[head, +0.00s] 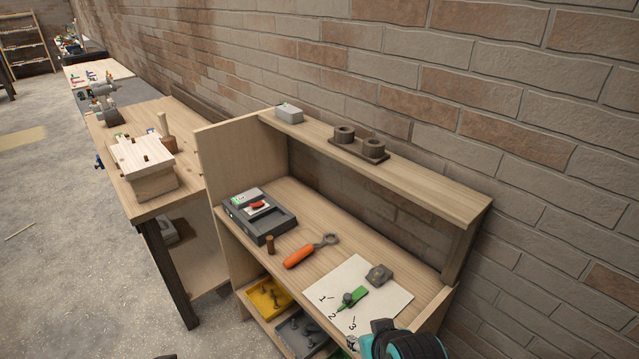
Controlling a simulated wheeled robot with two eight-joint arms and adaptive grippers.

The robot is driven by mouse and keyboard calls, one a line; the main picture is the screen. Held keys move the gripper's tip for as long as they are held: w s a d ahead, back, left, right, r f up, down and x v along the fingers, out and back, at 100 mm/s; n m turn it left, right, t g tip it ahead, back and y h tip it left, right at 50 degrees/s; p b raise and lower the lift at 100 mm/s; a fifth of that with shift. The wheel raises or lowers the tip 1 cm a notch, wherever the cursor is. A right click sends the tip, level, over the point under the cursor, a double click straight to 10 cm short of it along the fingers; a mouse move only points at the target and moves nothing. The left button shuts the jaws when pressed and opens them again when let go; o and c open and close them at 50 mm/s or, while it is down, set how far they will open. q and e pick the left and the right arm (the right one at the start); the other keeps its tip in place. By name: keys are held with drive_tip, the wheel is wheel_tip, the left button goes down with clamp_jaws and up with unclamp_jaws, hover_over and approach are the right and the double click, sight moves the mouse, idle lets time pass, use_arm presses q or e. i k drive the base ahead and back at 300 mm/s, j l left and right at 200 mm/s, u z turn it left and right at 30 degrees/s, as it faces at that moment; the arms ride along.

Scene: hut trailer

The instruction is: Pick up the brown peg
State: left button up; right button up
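The brown peg (270,245) is a short cylinder standing upright on the wooden bench, near its front edge. It stands between a grey device and an orange-handled tool, apart from both. No gripper is at the peg. Only a small dark tip shows at the bottom edge, left of centre; it may be part of my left gripper, but its opening is hidden. My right gripper is not in view.
The grey device (260,215) and the orange-handled tool (298,256) flank the peg. A white numbered sheet (385,312) with a green part (352,297) lies to the right. A teal tool (414,346) is at the bottom right. A raised shelf (415,181) runs behind.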

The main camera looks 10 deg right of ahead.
sight(270, 240)
drive_tip(key=i+j, duration=0.25)
drive_tip(key=j, duration=0.15)
drive_tip(key=i+j+z, duration=0.15)
drive_tip(key=i+j, duration=0.35)
drive_tip(key=j, duration=0.25)
drive_tip(key=i+j+z, duration=0.15)
drive_tip(key=j, duration=0.25)
drive_tip(key=i+j, duration=0.3)
drive_tip(key=j, duration=0.15)
